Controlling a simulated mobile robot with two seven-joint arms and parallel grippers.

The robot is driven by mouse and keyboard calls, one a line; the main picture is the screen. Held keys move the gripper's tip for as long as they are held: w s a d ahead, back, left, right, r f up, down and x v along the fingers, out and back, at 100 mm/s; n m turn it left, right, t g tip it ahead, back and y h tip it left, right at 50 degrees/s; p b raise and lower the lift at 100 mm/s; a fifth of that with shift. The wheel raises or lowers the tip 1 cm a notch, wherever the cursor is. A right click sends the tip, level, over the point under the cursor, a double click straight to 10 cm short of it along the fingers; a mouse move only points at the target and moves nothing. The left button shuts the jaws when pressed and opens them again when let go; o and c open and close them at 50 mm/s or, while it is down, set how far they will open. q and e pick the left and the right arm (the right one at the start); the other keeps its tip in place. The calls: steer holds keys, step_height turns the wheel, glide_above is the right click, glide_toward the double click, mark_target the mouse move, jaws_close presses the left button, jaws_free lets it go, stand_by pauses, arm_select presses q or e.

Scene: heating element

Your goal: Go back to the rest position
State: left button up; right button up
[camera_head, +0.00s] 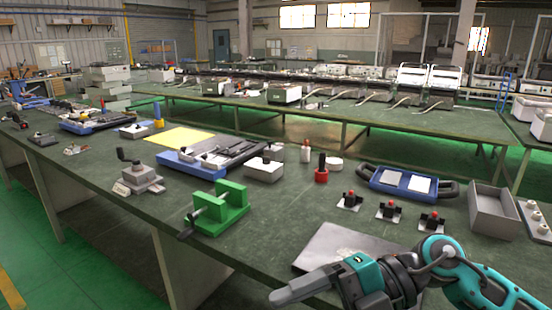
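My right arm comes in from the lower right, teal and dark grey. Its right gripper (290,293) points left over the front edge of the workbench (110,195), near a flat grey metal plate (350,246). Its fingers show as one grey shape from the side, so I cannot tell whether they are open or shut. I see nothing held in it. My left gripper is not in view.
A green clamp (218,208) stands at the bench's front edge, with a grey vise (138,178) to its left. Behind are a blue fixture (215,155), a red bottle (321,172), a blue-handled tray (407,184) and an empty grey bin (492,212). Small red-topped clamps (390,211) sit behind the plate.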

steer(key=w+a+r+m+t+y, duration=0.15)
steer(key=w+m+t+y, duration=0.25)
steer(key=m+t+y, duration=0.4)
steer(key=w+d+f+m+t+h, duration=0.5)
steer(key=d+f+m+t+h, duration=0.35)
steer(key=m+t+h, duration=0.55)
steer(key=s+d+f+m+g+h, duration=0.3)
steer(key=s+f, duration=0.3)
steer(key=f, duration=0.5)
steer(key=s+d+f+m+g+h, duration=0.3)
steer(key=s+f+m, duration=0.3)
steer(key=f, duration=0.5)
steer(key=shift+d+f+g, duration=0.15)
steer(key=shift+d+g, duration=0.4)
steer(key=shift+g, duration=0.15)
